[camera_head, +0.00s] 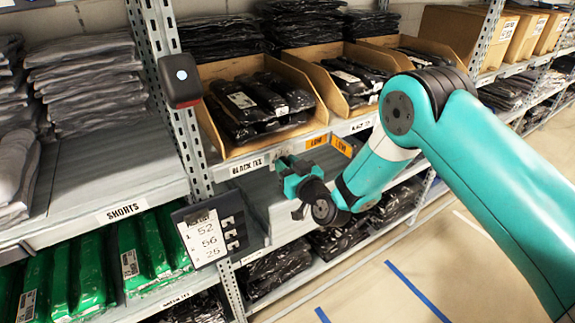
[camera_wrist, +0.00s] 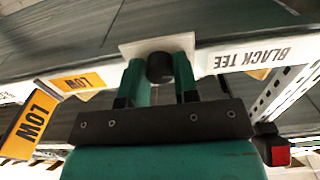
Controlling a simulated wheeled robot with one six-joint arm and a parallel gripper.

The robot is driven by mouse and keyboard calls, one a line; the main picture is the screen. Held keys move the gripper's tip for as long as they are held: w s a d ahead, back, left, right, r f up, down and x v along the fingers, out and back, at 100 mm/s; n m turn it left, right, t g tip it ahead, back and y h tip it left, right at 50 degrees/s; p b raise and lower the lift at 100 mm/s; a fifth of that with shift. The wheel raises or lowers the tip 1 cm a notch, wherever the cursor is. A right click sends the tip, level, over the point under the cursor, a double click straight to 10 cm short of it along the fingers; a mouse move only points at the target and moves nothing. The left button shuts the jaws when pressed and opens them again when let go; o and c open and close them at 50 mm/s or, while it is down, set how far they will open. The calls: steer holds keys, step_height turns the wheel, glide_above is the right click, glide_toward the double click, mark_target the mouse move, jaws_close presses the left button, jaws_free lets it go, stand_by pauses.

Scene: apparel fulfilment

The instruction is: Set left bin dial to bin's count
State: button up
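The left cardboard bin (camera_head: 275,139) holds several black packaged tees (camera_head: 262,100) in the head view. Its front edge carries a BLACK TEE label (camera_head: 247,166), which shows upside down in the wrist view (camera_wrist: 252,58). A round black dial (camera_wrist: 160,68) on a pale plate (camera_wrist: 127,48) sits beside that label. My gripper (camera_wrist: 160,80) has one teal finger on each side of the dial. The fingers look close against it, but I cannot tell whether they grip it. In the head view my gripper (camera_head: 290,165) covers the dial. No dial marking is readable.
Orange LOW tags (camera_head: 316,140) stick out from the shelf edge right of my gripper. A second cardboard bin (camera_head: 318,84) stands to the right. A panel (camera_head: 205,232) showing 52, 56 and 25 hangs at the left post (camera_head: 180,128). The floor at right is clear.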

steer(key=shift+c, duration=0.6)
steer(key=shift+m, duration=0.3)
steer(key=shift+w+r+m+p, duration=0.1)
steer(key=shift+m+p, duration=0.35)
steer(key=shift+m, duration=3.35)
steer(key=shift+r+m+p, duration=0.1)
steer(key=shift+m+p, duration=0.3)
steer(key=shift+m, duration=3.4)
